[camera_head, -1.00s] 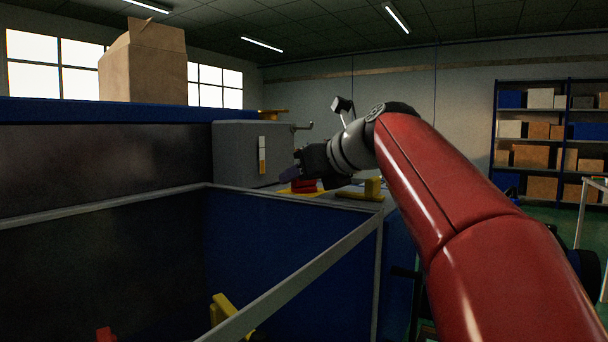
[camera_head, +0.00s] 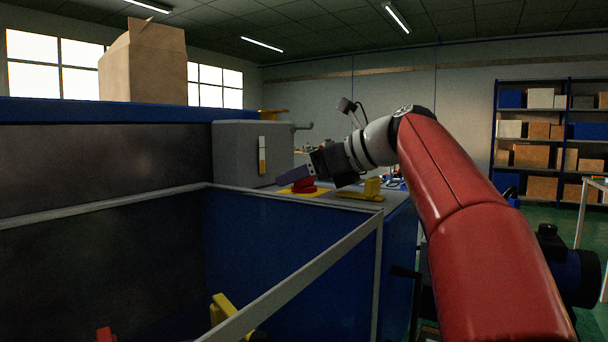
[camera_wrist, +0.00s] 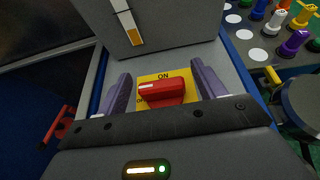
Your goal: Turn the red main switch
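The red main switch (camera_wrist: 160,92) is a red rotary knob on a yellow plate (camera_wrist: 150,77) marked ON and OFF. In the wrist view it sits between the two purple fingers of my gripper (camera_wrist: 157,90), with a gap on each side. The gripper is open. In the head view the red switch (camera_head: 304,186) sits on the bench top, with the gripper (camera_head: 295,177) beside and partly over it. The nearer finger hides part of the plate there.
A grey box (camera_head: 240,152) with a lever and a white-and-orange strip stands right behind the switch. A yellow fixture (camera_head: 370,190) is to its right. Several coloured pegs (camera_wrist: 275,22) stand at the wrist view's upper right. A red handle (camera_wrist: 62,127) is at its left.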

